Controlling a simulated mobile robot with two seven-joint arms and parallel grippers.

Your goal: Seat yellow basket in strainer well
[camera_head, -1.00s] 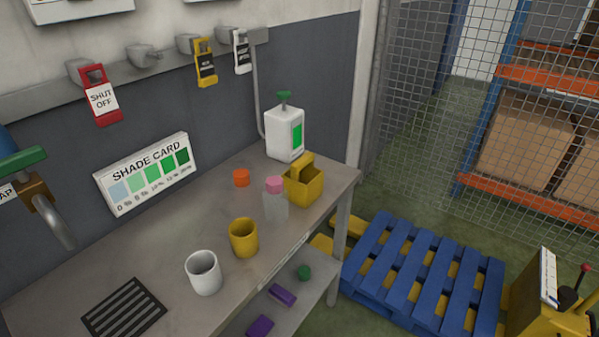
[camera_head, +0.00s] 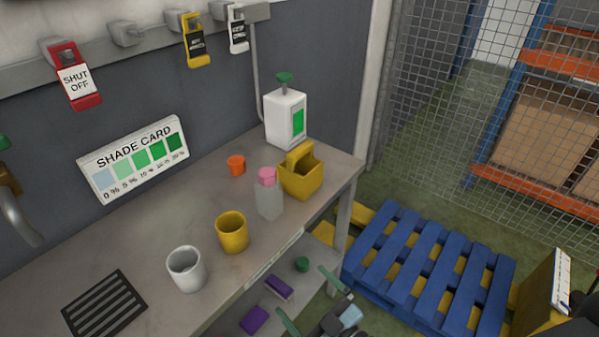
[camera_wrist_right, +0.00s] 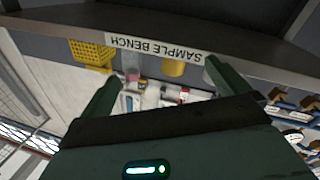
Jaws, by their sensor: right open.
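The yellow basket (camera_head: 301,182), with an upright handle, stands on the bench (camera_head: 150,255) near its right end, in front of the white jug. It also shows in the right wrist view (camera_wrist_right: 90,55). No strainer well can be made out for certain; a dark slotted grate (camera_head: 104,304) lies at the near left of the bench. My right gripper (camera_head: 311,301) is open and empty at the bottom of the head view, in front of the bench and apart from the basket. Its two green fingers show in the right wrist view (camera_wrist_right: 160,84). My left gripper is not in view.
A clear bottle with a pink cap (camera_head: 268,198) stands close left of the basket. A white jug (camera_head: 285,120) stands behind. A blue pallet (camera_head: 430,265) lies on the floor right.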

